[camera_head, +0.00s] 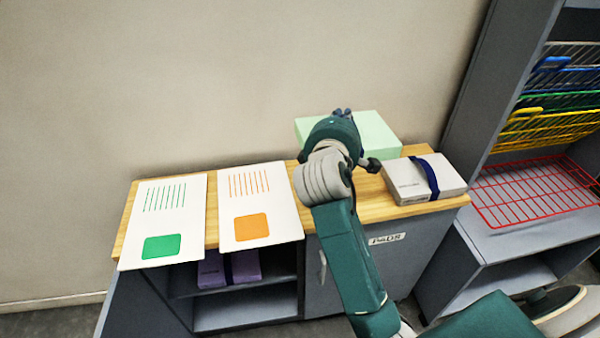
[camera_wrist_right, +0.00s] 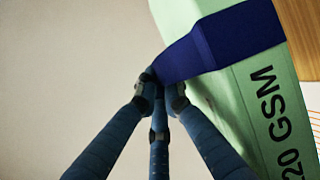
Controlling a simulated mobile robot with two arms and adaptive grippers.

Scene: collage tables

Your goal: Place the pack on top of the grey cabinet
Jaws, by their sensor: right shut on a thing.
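A light green pack (camera_head: 375,132) with a dark blue band (camera_wrist_right: 220,42) is at the back of the wooden top. In the right wrist view the pack (camera_wrist_right: 225,100) shows black "20 GSM" lettering. My right gripper (camera_head: 343,116) is shut on the pack's blue band; its fingers meet there in the right wrist view (camera_wrist_right: 160,85). My arm hides part of the pack in the head view, and I cannot tell whether the pack touches the wood. The grey cabinet (camera_head: 395,265), with a labelled door, stands under the wooden top (camera_head: 280,155). My left gripper is not in view.
A white pack (camera_head: 408,184) with a blue band lies on the right of the top. Two cards, green-marked (camera_head: 165,215) and orange-marked (camera_head: 255,203), lie on the left. A purple pack (camera_head: 225,268) sits on the shelf below. A grey rack (camera_head: 500,75) with coloured wire trays stands at right.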

